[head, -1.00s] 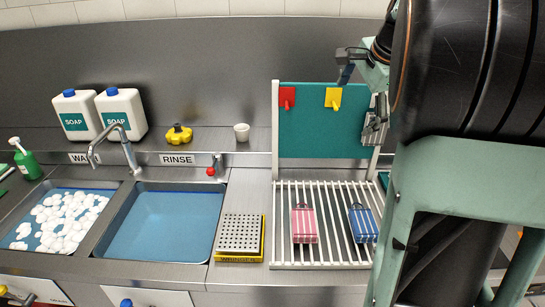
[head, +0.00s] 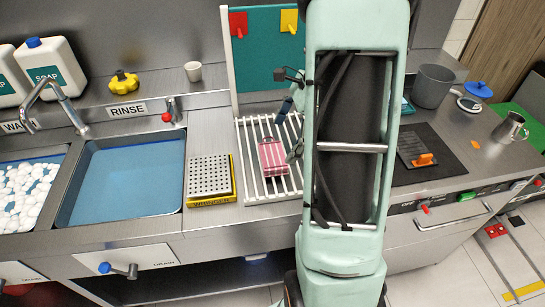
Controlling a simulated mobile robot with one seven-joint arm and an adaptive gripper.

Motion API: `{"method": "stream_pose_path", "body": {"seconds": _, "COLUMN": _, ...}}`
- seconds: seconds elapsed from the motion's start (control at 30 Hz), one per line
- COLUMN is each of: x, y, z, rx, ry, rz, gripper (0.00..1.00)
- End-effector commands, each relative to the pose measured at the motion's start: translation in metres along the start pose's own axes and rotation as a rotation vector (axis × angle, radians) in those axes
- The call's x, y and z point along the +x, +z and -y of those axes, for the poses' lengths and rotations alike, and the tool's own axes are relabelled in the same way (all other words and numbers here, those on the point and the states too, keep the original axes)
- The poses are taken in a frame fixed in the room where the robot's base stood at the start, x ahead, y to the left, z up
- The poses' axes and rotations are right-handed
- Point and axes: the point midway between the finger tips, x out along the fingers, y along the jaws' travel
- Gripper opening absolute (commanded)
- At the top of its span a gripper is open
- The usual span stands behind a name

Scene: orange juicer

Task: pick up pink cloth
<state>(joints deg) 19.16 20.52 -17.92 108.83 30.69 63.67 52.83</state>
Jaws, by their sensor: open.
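The pink checked cloth (head: 272,158) lies folded on the white slatted rack (head: 250,188), left of my arm. A dark loop shows at its top end. My gripper (head: 295,150) shows only in part, close beside the right edge of the cloth in the picture. My arm hides most of it. It is open, and nothing shows between its fingers. I cannot tell its exact height above the rack.
A perforated tray on a yellow block (head: 210,178) stands left of the rack. The rinse basin (head: 130,180) is farther left. A dark mat (head: 428,155) with an orange-handled tool lies right.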

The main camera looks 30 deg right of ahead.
Motion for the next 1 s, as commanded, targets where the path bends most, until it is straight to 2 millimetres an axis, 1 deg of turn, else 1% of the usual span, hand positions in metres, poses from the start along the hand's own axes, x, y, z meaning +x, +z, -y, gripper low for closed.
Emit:
{"method": "stream_pose_path", "body": {"seconds": 0.23, "x": 0.034, "y": 0.003, "z": 0.005, "rx": 0.000, "ry": 0.003, "rz": 0.000, "gripper": 0.99}}
{"method": "stream_pose_path", "body": {"seconds": 0.33, "x": 0.046, "y": 0.003, "z": 0.005, "rx": 0.000, "ry": 0.001, "rz": 0.000, "gripper": 0.99}}
{"method": "stream_pose_path", "body": {"seconds": 0.43, "x": 0.051, "y": 0.003, "z": 0.006, "rx": 0.000, "ry": 0.000, "rz": 0.000, "gripper": 0.99}}
{"method": "stream_pose_path", "body": {"seconds": 0.63, "x": 0.051, "y": 0.003, "z": 0.006, "rx": -0.001, "ry": -0.001, "rz": 0.000, "gripper": 0.99}}
{"method": "stream_pose_path", "body": {"seconds": 0.67, "x": 0.051, "y": 0.003, "z": 0.006, "rx": -0.001, "ry": -0.001, "rz": 0.000, "gripper": 0.96}}
{"method": "stream_pose_path", "body": {"seconds": 1.0, "x": 0.051, "y": 0.003, "z": 0.006, "rx": -0.001, "ry": -0.001, "rz": 0.000, "gripper": 0.59}}
